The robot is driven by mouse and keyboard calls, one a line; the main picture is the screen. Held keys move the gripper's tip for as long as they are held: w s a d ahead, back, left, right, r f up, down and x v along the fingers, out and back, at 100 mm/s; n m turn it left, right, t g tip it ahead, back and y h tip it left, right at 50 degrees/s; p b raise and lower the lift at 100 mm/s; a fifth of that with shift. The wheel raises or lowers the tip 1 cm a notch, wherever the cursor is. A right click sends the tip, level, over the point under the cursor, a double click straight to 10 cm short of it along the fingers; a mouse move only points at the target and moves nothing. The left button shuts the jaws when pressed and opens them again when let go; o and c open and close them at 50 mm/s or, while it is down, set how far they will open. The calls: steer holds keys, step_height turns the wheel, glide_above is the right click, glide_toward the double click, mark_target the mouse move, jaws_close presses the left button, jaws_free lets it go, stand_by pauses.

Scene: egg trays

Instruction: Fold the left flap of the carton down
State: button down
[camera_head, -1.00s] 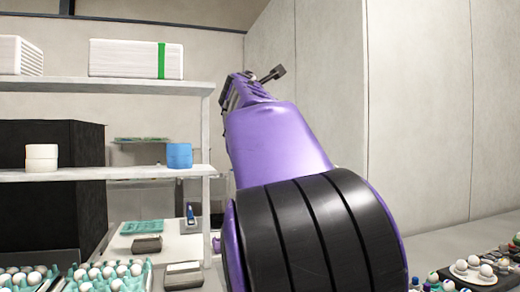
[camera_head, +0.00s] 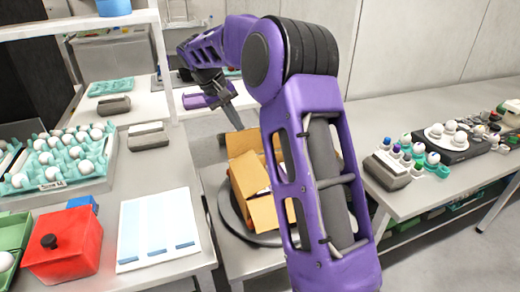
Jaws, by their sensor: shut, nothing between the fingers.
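The brown cardboard carton (camera_head: 262,212) stands on a round dark turntable at the centre of the view, partly hidden behind my arm. Its flaps stick out at different angles; one rises at the back left (camera_head: 242,143) and another hangs at the front. The left side panel or flap (camera_head: 247,173) is visible, but I cannot tell exactly how it is folded. My gripper (camera_head: 233,114) is shut and empty, pointing down just above and behind the carton's back left flap. It looks apart from the carton, though the fingertips are small and hard to make out.
A grey table on the left holds an egg tray (camera_head: 62,184), a red box (camera_head: 65,245) and a white-blue sheet (camera_head: 160,229). A right-hand table holds a grey block (camera_head: 386,169) and several small round items. A shelf post (camera_head: 163,60) stands left of my arm.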

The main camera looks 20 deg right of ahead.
mark_target(260, 164)
steer(key=x, duration=0.4)
steer(key=b+x, duration=0.1)
steer(key=x, duration=0.4)
steer(key=s+x, duration=0.1)
steer(key=x, duration=0.4)
steer(key=shift+a+f+b, duration=0.25)
steer(key=shift+f+b, duration=0.05)
steer(key=shift+b, duration=0.1)
steer(key=shift+s+d+f+y+p, duration=0.15)
steer(key=shift+d+y+p, duration=0.25)
steer(key=shift+y+p, duration=0.2)
steer(key=shift+d+f+y+p, duration=0.4)
steer(key=shift+f+y+p, duration=0.2)
steer(key=shift+y+p, duration=0.25)
steer(key=shift+d+f+y, duration=0.15)
steer(key=shift+f+y, duration=0.2)
steer(key=shift+d+f, duration=0.1)
steer(key=shift+f, duration=0.6)
steer(key=shift+r, duration=0.15)
